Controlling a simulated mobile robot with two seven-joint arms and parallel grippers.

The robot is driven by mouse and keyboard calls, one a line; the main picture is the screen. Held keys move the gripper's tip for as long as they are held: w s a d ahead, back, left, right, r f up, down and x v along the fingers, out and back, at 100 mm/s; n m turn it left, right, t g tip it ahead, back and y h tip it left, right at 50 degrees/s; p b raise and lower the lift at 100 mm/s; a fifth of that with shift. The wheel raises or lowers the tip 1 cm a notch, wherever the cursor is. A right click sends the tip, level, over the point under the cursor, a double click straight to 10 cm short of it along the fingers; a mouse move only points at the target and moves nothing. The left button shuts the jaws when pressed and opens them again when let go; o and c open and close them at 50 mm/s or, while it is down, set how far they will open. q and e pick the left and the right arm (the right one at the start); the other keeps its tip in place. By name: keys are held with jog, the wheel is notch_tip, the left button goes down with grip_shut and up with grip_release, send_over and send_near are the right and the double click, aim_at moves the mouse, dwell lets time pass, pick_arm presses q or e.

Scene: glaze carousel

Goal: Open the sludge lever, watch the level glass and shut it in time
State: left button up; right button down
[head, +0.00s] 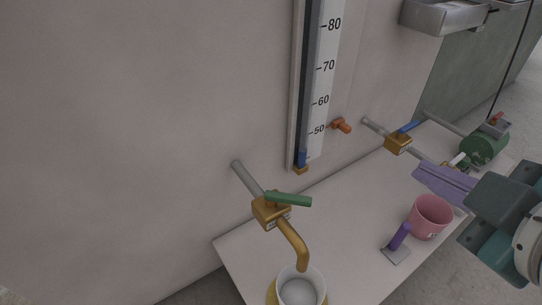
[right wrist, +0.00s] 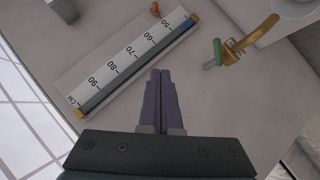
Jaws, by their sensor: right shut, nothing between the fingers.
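The level glass (head: 304,75) is a dark upright tube beside a white scale (head: 324,70) on the wall. A short blue part shows at its low end, near the 50 mark. A brass tap (head: 268,212) with a green lever (head: 288,199) stands left of it, its spout over a white-mouthed pot (head: 302,290). A brass valve with a blue lever (head: 408,127) sits to the right. The labels are too small to read, so I cannot tell which is the sludge lever. My right gripper (head: 416,171) is shut and empty, apart from both levers. The right wrist view shows its purple fingers (right wrist: 160,72) together. My left gripper is out of view.
A pink cup (head: 431,216) and a purple-handled tool (head: 398,243) are on the pale bench (head: 350,210) below my right gripper. A small orange fitting (head: 341,125) juts from the wall. A green pump-like body (head: 484,146) and a metal basin (head: 443,15) are farther right.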

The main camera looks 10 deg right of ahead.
notch_tip(320, 180, down, 15)
jog(key=w+a+n+t+y+b, duration=0.3)
jog(key=n+b, duration=0.4)
jog(key=b, duration=0.8)
jog(key=n+t+y+b, duration=0.2)
jog(key=n+y+b, duration=0.35)
jog(key=b, duration=0.65)
send_near(290, 203)
jog(key=shift+n+h, duration=0.25)
jog(key=shift+n, duration=0.2)
jog(key=a, duration=0.1)
jog(key=w+a, duration=0.2)
jog(key=a, duration=0.1)
jog(key=shift+r, duration=0.25)
jog(key=shift+w+d+f+b, duration=0.1)
jog(key=shift+w+d+b, duration=0.15)
jog(key=shift+w, duration=0.35)
jog(key=shift+w+d+b, duration=0.15)
jog(key=shift+w+d, duration=0.1)
jog(key=shift+w, duration=0.3)
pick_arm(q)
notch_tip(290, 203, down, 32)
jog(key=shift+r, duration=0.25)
pick_arm(e)
jog(key=shift+w+d, duration=0.35)
jog(key=shift+w, duration=0.2)
jog(key=shift+g, duration=0.3)
jog(key=shift+w+d+n+y, duration=0.1)
jog(key=shift+n+y, duration=0.2)
jog(key=shift+y, duration=0.1)
